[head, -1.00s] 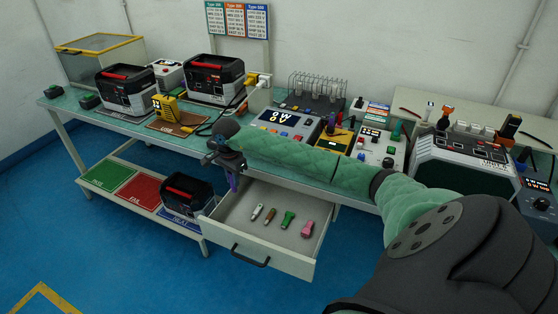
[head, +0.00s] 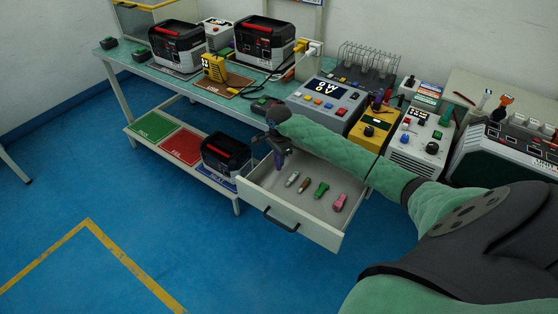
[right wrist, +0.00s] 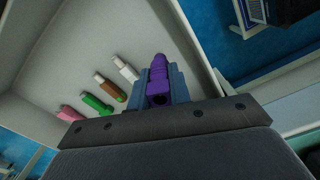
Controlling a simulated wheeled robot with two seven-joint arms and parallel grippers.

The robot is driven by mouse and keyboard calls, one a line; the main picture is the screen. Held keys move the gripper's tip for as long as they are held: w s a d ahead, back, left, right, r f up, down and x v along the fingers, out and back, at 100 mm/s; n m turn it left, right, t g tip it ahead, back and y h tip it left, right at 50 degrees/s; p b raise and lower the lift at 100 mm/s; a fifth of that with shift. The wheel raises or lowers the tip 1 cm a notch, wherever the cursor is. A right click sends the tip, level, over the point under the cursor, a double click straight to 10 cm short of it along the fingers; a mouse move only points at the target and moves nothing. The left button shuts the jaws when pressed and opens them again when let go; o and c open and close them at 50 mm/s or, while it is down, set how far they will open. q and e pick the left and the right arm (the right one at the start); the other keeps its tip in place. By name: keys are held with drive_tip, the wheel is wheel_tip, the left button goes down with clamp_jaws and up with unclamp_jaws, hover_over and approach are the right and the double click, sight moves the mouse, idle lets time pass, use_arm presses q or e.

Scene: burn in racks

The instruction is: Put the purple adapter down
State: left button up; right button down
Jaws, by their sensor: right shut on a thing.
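The purple adapter (head: 279,161) hangs from my right gripper (head: 280,152) above the back left part of the open drawer (head: 318,222). In the right wrist view the purple adapter (right wrist: 158,82) sits between the two fingers of the right gripper (right wrist: 160,85), which are shut on it. The drawer floor beneath looks bare, and I see no contact with it. A white adapter (head: 292,179), a brown adapter (head: 305,186), a green adapter (head: 321,190) and a pink adapter (head: 340,202) lie in a row to the right in the drawer. My left gripper is not in view.
The workbench (head: 185,84) above the drawer carries power stations, a yellow meter (head: 213,67) and test instruments. A lower shelf to the left has a green mat (head: 155,127), a red mat (head: 180,147) and another power station (head: 225,154). The drawer's left wall is close to the gripper.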

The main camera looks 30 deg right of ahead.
drive_tip(key=shift+f, duration=1)
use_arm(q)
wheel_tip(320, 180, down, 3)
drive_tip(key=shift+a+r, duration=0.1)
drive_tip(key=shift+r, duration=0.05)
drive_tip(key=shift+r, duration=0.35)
use_arm(e)
drive_tip(key=shift+f, duration=0.1)
drive_tip(key=c, duration=1.3)
unclamp_jaws()
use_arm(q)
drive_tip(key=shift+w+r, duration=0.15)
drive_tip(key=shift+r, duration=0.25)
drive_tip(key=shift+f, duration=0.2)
